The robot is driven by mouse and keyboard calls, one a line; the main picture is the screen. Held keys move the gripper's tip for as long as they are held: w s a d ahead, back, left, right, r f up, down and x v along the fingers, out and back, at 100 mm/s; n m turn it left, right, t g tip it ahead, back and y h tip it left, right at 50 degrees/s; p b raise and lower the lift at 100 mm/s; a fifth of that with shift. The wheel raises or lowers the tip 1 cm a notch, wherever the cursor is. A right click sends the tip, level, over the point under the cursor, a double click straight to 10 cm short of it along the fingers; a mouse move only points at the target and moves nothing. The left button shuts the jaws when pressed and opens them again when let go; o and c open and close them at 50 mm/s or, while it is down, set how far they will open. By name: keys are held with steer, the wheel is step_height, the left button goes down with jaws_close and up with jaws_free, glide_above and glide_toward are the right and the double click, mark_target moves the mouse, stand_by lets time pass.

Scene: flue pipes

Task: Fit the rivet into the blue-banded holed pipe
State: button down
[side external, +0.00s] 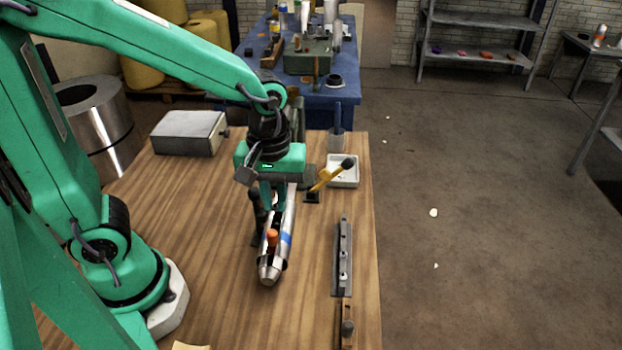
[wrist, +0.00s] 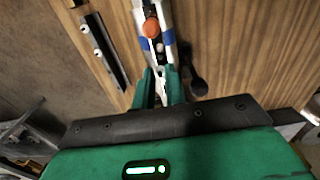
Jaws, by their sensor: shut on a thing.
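The blue-banded pipe (side external: 287,240) is a silvery tube lying on the wooden table, tapered at its near end. Its blue band also shows in the wrist view (wrist: 169,37). My gripper (side external: 272,207) points down over the pipe's far part. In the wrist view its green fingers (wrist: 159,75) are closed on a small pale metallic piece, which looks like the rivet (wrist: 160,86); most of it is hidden. An orange-red capped piece (side external: 272,237) shows at the pipe's upper side near the band. I cannot tell how it sits there.
A metal box (side external: 190,132) stands at the back left.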

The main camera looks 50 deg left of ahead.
steer(key=shift+f, duration=0.3)
steer(key=shift+f, duration=0.35)
steer(key=shift+f, duration=0.35)
steer(key=shift+f, duration=0.35)
steer(key=shift+f, duration=0.75)
steer(key=c, duration=1.4)
jaws_free()
steer(key=shift+o, duration=0.2)
steer(key=shift+r, duration=0.1)
steer(key=shift+r, duration=3.8)
